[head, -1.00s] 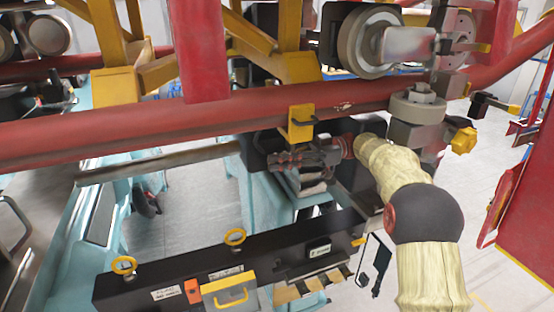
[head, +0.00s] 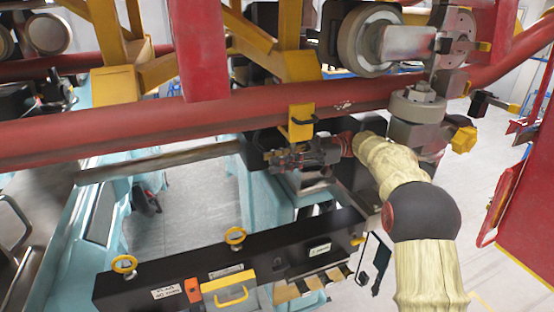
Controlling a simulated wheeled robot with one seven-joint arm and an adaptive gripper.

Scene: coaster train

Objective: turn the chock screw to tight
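A yellow chock (head: 301,122) with a black handle sits on the red tube rail (head: 215,118) near the middle of the head view. The chock screw cannot be made out; the lower side of the chock is hidden by the rail and my gripper. My gripper (head: 276,160) is just below the rail, under the chock, with its fingers pointing left. The fingers are small and dark against a black block, so I cannot tell whether they are open, shut or touching the screw.
Wheel assemblies (head: 372,40) and yellow-brown supports are above and behind the rail. A black beam (head: 290,250) with yellow rings and a yellow-handled box (head: 229,289) lies in front. A red panel (head: 528,200) stands at right.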

